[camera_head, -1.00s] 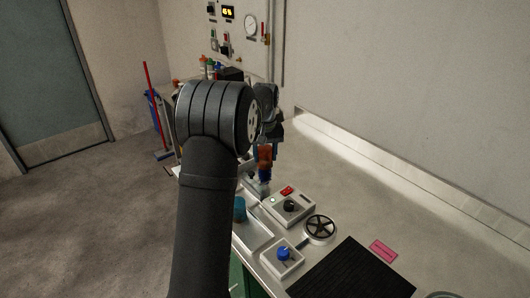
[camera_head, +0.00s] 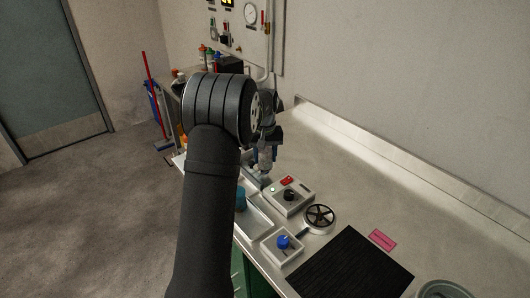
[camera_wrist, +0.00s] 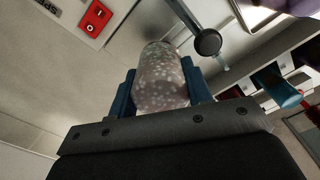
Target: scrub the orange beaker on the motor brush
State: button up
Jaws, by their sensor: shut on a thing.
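My gripper (camera_head: 266,148) is shut on a beaker (camera_head: 264,166), partly hidden by my arm in the head view. In the wrist view the beaker (camera_wrist: 160,82) stands between the blue fingers. Its wall looks pale grey and covered with whitish speckles like foam; no clear orange shows. In the head view it is low over the bench, just behind the control box (camera_head: 302,202) with a red switch, a black knob and a lit green lamp. The brush is not clearly seen; the beaker and arm hide that spot, so I cannot tell whether they touch.
A teal cylinder (camera_head: 241,198) stands in a metal tray (camera_head: 262,226) at the front edge. A blue-knob box (camera_head: 283,245), round black-spoked fixture (camera_head: 319,217), black mat (camera_head: 350,268) and pink card (camera_head: 382,240) lie nearer. Bottles (camera_head: 207,54) stand far back.

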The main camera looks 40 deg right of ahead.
jog(key=shift+f, duration=0.55)
jog(key=shift+r, duration=0.15)
dwell(1.0)
jog(key=shift+r, duration=0.45)
dwell(0.9)
jog(key=shift+r, duration=3.55)
